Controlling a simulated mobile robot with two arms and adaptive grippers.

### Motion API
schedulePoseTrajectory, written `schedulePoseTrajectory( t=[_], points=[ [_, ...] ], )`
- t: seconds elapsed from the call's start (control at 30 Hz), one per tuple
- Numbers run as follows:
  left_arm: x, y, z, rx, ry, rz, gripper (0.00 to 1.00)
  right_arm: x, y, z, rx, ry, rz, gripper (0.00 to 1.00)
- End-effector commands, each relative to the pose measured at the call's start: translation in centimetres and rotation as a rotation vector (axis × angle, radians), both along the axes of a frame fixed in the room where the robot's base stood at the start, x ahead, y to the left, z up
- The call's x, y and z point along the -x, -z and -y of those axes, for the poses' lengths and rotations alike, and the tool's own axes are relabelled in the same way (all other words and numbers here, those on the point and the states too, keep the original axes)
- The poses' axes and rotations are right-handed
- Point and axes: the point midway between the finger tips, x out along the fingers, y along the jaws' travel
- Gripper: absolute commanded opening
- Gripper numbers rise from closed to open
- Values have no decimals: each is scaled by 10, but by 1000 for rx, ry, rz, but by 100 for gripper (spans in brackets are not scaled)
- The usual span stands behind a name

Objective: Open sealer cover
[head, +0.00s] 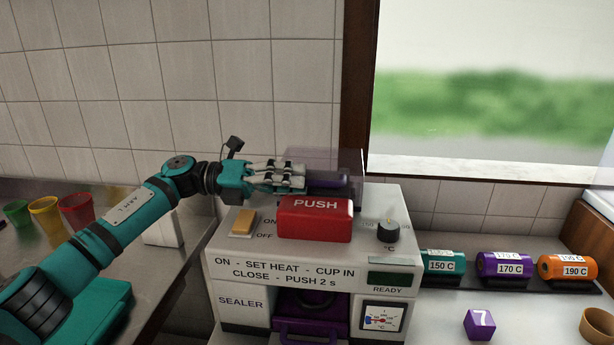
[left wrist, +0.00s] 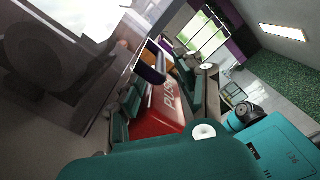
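The sealer (head: 310,248) is a pale box with a red PUSH block (head: 315,218) on top, an orange switch (head: 243,222) and a dark knob (head: 388,232). Its see-through cover (head: 350,163) stands behind the PUSH block, with a dark purple bar (head: 330,181) at it. I cannot tell how far the cover is raised. My left gripper (head: 290,178) is level, just left of the purple bar, above and behind the PUSH block. In the left wrist view, its teal fingers are apart and the bar (left wrist: 152,66) shows beyond them; contact is unclear. My right gripper is not in view.
Green (head: 17,212), yellow (head: 45,214) and red (head: 77,209) cups stand on the left counter. Right of the sealer are 150 C (head: 442,266), 170 C (head: 505,268) and 190 C (head: 567,269) cylinders, and a purple 7 cube (head: 479,324).

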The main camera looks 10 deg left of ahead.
Motion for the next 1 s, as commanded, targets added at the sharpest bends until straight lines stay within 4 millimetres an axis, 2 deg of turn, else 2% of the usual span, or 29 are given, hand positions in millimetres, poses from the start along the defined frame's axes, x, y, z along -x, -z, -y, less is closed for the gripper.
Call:
schedulePoseTrajectory(
  t=[0.1, 0.2, 0.37, 0.53, 0.57, 0.83, 1.0],
  points=[
    [0, -1, 16, 1, 1, -1, 36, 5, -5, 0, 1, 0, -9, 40],
    [-1, 0, 24, 0, 0, -1, 36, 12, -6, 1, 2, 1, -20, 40],
    [-1, 0, 28, 0, -1, -1, 36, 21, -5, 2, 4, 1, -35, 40],
    [-1, 0, 28, 1, -1, -1, 36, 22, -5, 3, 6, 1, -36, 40],
    [-1, 0, 28, 1, -1, -1, 35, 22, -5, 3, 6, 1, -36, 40],
    [-1, 0, 27, 1, -1, -1, 0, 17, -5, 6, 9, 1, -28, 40],
    [-1, 0, 27, 1, -1, -1, 0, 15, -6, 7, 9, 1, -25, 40]
  ],
)
